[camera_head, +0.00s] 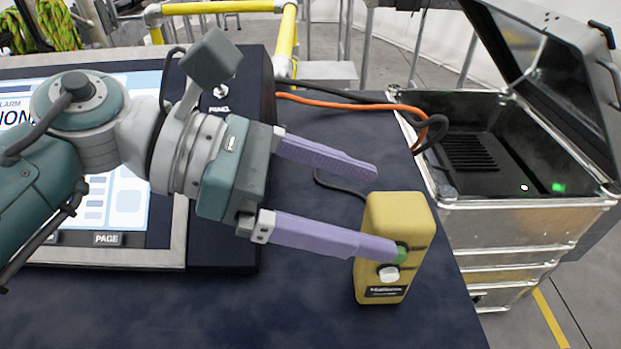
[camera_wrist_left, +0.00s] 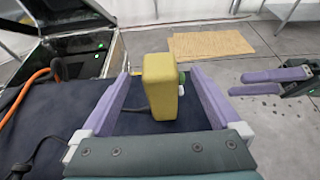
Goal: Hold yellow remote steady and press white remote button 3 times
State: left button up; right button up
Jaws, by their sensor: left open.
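The yellow remote (camera_head: 393,215) stands upright on the dark blue table top, a white button (camera_head: 389,273) and a green button (camera_head: 401,254) on its face. My left gripper (camera_head: 385,212) is open. Its near finger passes in front of the button face, the tip by the green button; its far fingertip is behind the remote. In the left wrist view the remote (camera_wrist_left: 160,85) stands between the two spread fingers, and I cannot tell whether either touches it. My right gripper (camera_wrist_left: 237,84) shows at the right of that view, apart from the remote, its fingers empty with a gap between them.
An open metal case (camera_head: 530,220) stands right of the table. Orange and black cables (camera_head: 345,103) run to it. A control panel with a screen (camera_head: 125,205) is at left, under my arm. Yellow railings (camera_head: 285,40) are behind. The table in front of the remote is clear.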

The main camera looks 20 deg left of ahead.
aim_at(378, 208)
pick_arm(q)
jog(key=shift+x, duration=2.4)
grip_shut()
pick_arm(e)
grip_shut()
dwell(0.4)
